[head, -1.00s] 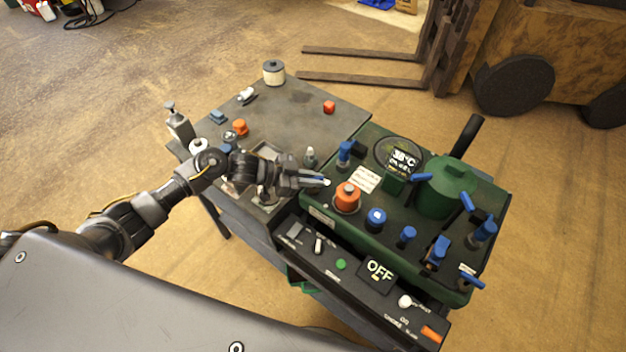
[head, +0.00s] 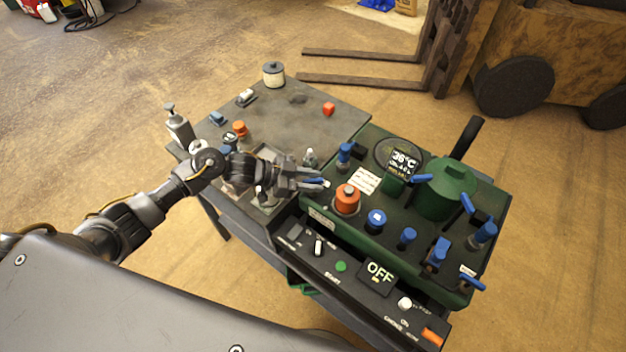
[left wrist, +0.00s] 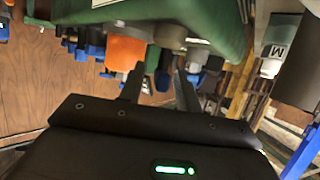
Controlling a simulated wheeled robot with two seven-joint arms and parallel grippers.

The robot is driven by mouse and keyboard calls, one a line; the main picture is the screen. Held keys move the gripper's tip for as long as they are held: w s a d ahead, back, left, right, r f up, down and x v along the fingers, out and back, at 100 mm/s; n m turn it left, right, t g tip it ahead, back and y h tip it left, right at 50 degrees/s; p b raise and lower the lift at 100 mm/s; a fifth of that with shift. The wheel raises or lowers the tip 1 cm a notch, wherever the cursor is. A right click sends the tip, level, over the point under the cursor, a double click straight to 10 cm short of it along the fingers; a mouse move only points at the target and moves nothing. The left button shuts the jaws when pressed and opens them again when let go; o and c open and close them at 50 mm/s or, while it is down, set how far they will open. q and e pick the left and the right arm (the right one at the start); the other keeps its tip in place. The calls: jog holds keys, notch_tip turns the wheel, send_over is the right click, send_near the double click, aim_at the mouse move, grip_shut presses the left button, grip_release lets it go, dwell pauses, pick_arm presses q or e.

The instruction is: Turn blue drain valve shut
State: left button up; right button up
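Several blue-handled fittings stand on the green machine (head: 340,232) in the head view. One blue valve (head: 345,152) stands at its rear left, another (head: 376,220) beside the orange cap (head: 347,199), and blue levers (head: 485,233) at the right. I cannot tell which one is the drain valve. My left gripper (head: 322,184) is at the machine's left edge, just left of the orange cap. A blue piece shows at its fingers; I cannot tell whether they touch it. In the left wrist view its fingers (left wrist: 160,90) are apart, with blue and grey parts beyond. My right gripper is not in view.
A control panel with an OFF display (head: 378,271) runs along the front. A forklift (head: 510,75) stands behind on open floor.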

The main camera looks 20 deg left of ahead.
pick_arm(q)
jog(key=b+v, duration=0.2)
jog(key=v, duration=0.8)
